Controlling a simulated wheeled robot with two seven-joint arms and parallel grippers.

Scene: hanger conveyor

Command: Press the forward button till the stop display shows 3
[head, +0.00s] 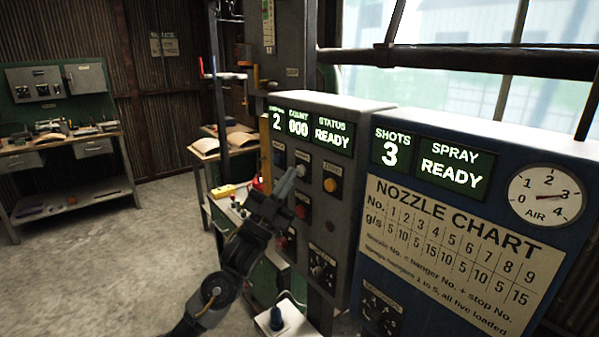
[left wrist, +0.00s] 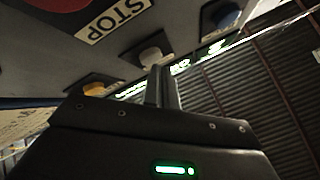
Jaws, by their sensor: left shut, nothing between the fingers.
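The grey control panel (head: 345,115) shows a small leftmost display (head: 276,121) reading 2; its label is too small to read surely. My left gripper (head: 288,180) is shut and empty, its fingertips close to a pale button (head: 302,167) on the panel. In the left wrist view the shut fingers (left wrist: 160,75) point at this pale button (left wrist: 151,56); I cannot tell whether they touch it. A blue button (left wrist: 226,17) and a yellow button (left wrist: 95,89) flank it, with a red button (left wrist: 60,3) and STOP label beside. Which button is forward is not readable. My right gripper is not in view.
The panel's other displays read 000 and READY. A blue spray cabinet (head: 480,130) with a nozzle chart stands to the right. A workbench (head: 60,150) is at the far left. Open concrete floor (head: 110,240) lies left of my arm.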

